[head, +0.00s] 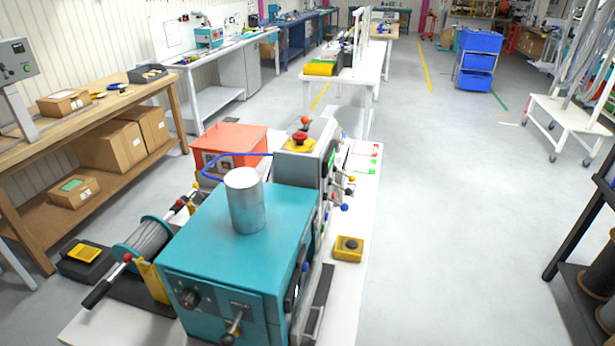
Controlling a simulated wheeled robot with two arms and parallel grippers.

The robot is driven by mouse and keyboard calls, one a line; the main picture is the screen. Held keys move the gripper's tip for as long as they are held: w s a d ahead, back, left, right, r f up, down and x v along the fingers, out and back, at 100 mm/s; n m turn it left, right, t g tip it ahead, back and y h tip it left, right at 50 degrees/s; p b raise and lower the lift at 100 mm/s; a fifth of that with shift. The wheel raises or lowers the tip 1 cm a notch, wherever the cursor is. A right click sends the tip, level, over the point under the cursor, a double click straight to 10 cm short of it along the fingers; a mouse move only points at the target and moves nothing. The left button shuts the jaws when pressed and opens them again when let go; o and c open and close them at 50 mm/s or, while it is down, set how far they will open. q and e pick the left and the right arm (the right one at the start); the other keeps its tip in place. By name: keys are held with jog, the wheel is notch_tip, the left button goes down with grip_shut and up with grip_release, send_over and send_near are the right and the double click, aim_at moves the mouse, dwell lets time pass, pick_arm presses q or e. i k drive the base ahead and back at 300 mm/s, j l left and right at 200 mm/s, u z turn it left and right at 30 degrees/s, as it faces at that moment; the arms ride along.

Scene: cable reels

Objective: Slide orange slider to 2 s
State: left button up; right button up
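A teal machine box (240,235) stands on the white table, with a metal cylinder (246,200) on top. A grey control box (297,166) with a red emergency button on yellow stands behind it. Its right side carries several small coloured knobs, seen at a steep angle. One yellow-orange knob (351,179) sticks out to the right, with a red knob (333,207) and a blue knob (345,207) below it. I cannot tell which part is the orange slider, and its scale marks are not readable. Neither of my grippers is in view.
A cable reel (148,240) with a black handle sits left of the teal box. An orange-red box (230,145) stands behind. A yellow button box (348,248) sits near the table's right edge. The floor to the right is clear up to a dark rack (590,250).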

aim_at(305, 120)
jog(key=i+l+z, duration=0.2)
jog(key=l, duration=0.9)
jog(key=i+l+z, duration=0.15)
jog(key=i+l, duration=0.3)
